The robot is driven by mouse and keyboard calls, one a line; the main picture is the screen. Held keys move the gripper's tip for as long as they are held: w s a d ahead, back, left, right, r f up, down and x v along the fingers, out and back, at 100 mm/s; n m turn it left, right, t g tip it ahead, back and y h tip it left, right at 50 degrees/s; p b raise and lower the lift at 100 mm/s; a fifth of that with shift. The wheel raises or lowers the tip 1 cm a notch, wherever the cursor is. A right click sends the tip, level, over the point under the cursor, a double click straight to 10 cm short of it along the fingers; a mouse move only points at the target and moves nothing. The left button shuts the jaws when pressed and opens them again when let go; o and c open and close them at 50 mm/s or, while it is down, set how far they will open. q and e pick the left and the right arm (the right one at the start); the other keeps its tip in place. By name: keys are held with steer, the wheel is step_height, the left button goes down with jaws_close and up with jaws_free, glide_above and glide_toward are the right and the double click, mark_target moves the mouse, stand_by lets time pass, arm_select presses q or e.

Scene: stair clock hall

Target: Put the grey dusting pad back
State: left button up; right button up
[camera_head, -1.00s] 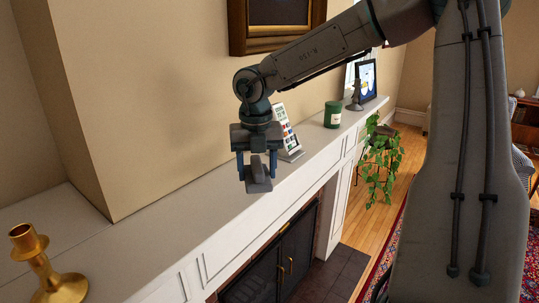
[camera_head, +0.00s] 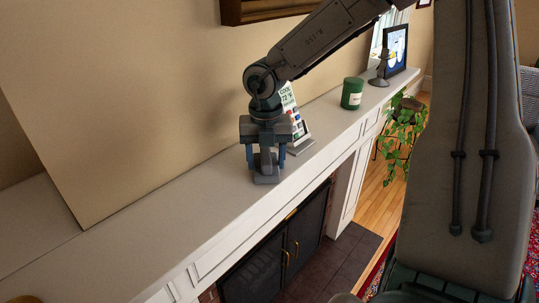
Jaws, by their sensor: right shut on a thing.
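The grey dusting pad (camera_head: 266,178) is a small grey block with an upright grip. My right gripper (camera_head: 266,163) points down and is shut on the pad's grip. Both are over the white mantel shelf (camera_head: 175,215), near its front edge. I cannot tell whether the pad touches the shelf or hangs just above it. My left gripper is not in view.
Behind the gripper, a stand with a printed card (camera_head: 297,122) is close by. Farther right along the mantel are a green candle jar (camera_head: 352,93), a small dark figure (camera_head: 380,68) and a framed picture (camera_head: 396,49). The mantel left of the gripper is clear.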

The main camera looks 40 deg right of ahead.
mark_target(264, 155)
steer(key=shift+s, duration=0.1)
steer(key=shift+s+a+r, duration=0.1)
steer(key=shift+a+r, duration=0.05)
steer(key=shift+a, duration=0.3)
steer(key=shift+f+b, duration=0.2)
steer(key=shift+b, duration=0.2)
steer(key=o, duration=1.1)
steer(key=shift+d, duration=0.15)
steer(key=shift+r, duration=0.1)
steer(key=shift+r+p, duration=0.15)
steer(key=shift+p, duration=0.2)
steer(key=shift+r, duration=0.25)
step_height(264, 155, up, 5)
steer(key=shift+r+b, duration=0.1)
steer(key=shift+b, duration=0.75)
arm_select(q)
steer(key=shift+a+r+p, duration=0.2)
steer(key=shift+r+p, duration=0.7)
steer(key=shift+p, duration=0.95)
arm_select(e)
step_height(264, 155, up, 6)
